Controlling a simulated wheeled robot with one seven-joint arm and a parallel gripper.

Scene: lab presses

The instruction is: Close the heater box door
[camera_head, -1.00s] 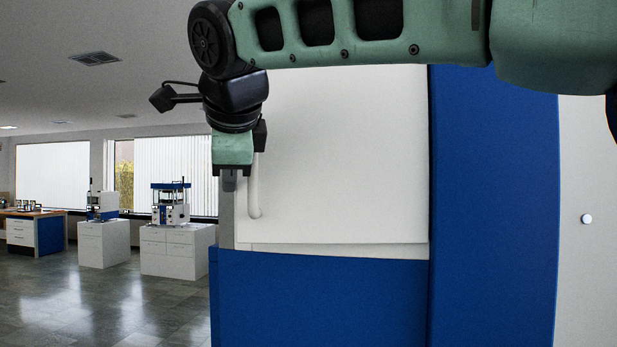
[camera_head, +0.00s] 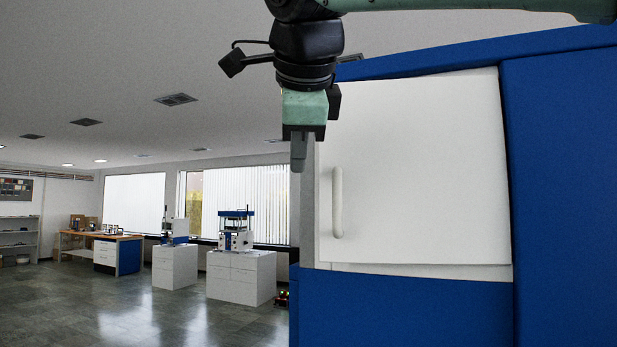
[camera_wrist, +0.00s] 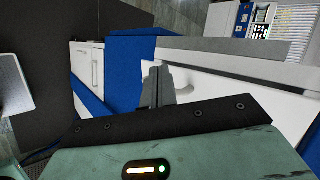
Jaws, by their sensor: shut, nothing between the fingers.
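The heater box (camera_head: 400,312) is a large blue cabinet at right in the head view. Its white door (camera_head: 425,170) fills the front, with a white upright handle (camera_head: 337,203) near the left edge. The door looks close to its frame but slightly ajar: its lower edge does not run parallel to the frame below. My gripper (camera_head: 299,166) points down, shut and empty, just left of the door's left edge and above and left of the handle. Contact with the door cannot be told.
A blue side panel (camera_head: 565,190) continues to the right of the door. At left, white cabinets (camera_head: 240,277) carry small lab presses (camera_head: 236,232), and a workbench (camera_head: 118,252) stands farther back. The floor (camera_head: 140,318) between is open.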

